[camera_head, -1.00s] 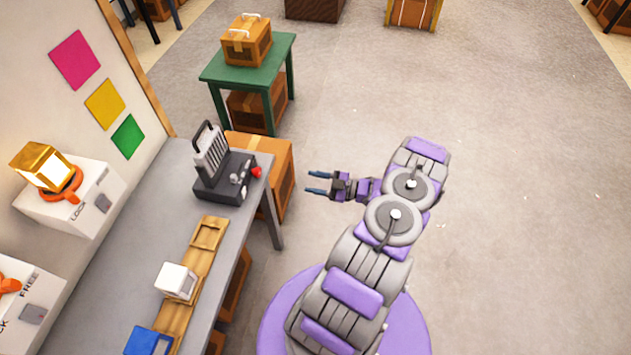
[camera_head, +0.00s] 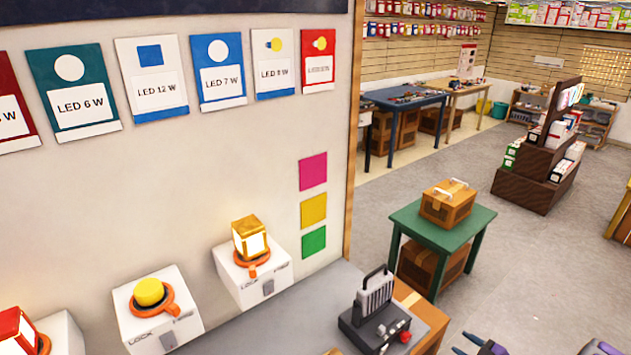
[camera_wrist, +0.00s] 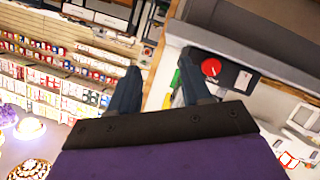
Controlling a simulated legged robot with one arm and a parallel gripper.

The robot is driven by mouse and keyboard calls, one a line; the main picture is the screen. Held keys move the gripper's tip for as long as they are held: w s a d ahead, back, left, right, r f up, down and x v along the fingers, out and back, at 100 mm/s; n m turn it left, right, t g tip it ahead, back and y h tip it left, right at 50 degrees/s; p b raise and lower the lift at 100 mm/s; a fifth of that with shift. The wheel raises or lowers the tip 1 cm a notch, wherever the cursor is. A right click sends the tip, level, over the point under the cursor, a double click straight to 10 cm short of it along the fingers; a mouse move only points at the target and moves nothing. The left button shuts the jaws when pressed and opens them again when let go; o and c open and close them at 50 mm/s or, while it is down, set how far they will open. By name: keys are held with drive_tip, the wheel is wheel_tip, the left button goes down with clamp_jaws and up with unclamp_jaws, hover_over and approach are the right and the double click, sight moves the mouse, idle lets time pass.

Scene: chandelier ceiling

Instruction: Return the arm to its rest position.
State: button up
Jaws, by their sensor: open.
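My gripper (camera_wrist: 157,92) shows in the wrist view with its two dark blue fingers apart and nothing between them. In the head view, only a small part of my gripper (camera_head: 470,348) shows at the bottom right edge, right of the grey workbench and apart from it. A purple part of my arm (camera_head: 605,346) shows beside it at the same edge. The rest of my arm is outside the head view. The wrist view is tilted, with shelves at left and a black device with a red knob (camera_wrist: 211,67) beyond the fingers at right.
The grey workbench (camera_head: 262,335) carries a black device with a handle (camera_head: 376,312). Lamp sockets, one with a lit gold lamp (camera_head: 250,238), line the wall. Grey floor (camera_head: 545,260) is clear at right.

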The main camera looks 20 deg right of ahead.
drive_tip(key=w+d+r+m+g+h, duration=0.2)
drive_tip(key=w+r+g+h, duration=0.3)
drive_tip(key=w+r, duration=0.65)
drive_tip(key=s+a+r+m+g+h, duration=0.3)
drive_tip(key=s+a+r+m+h, duration=0.1)
drive_tip(key=a+r, duration=0.75)
drive_tip(key=s+a+r+m+g+y, duration=0.1)
drive_tip(key=s+a+r+g+y, duration=0.2)
drive_tip(key=s+a, duration=1.3)
drive_tip(key=s+a+r+m+g+y, duration=0.1)
drive_tip(key=s+a+r+g, duration=0.3)
drive_tip(key=s+a, duration=1.2)
drive_tip(key=a+r+y, duration=0.1)
drive_tip(key=a, duration=0.1)
drive_tip(key=shift+s+a+m+y, duration=0.2)
drive_tip(key=shift+a+m+y, duration=0.1)
drive_tip(key=shift+a+y, duration=0.1)
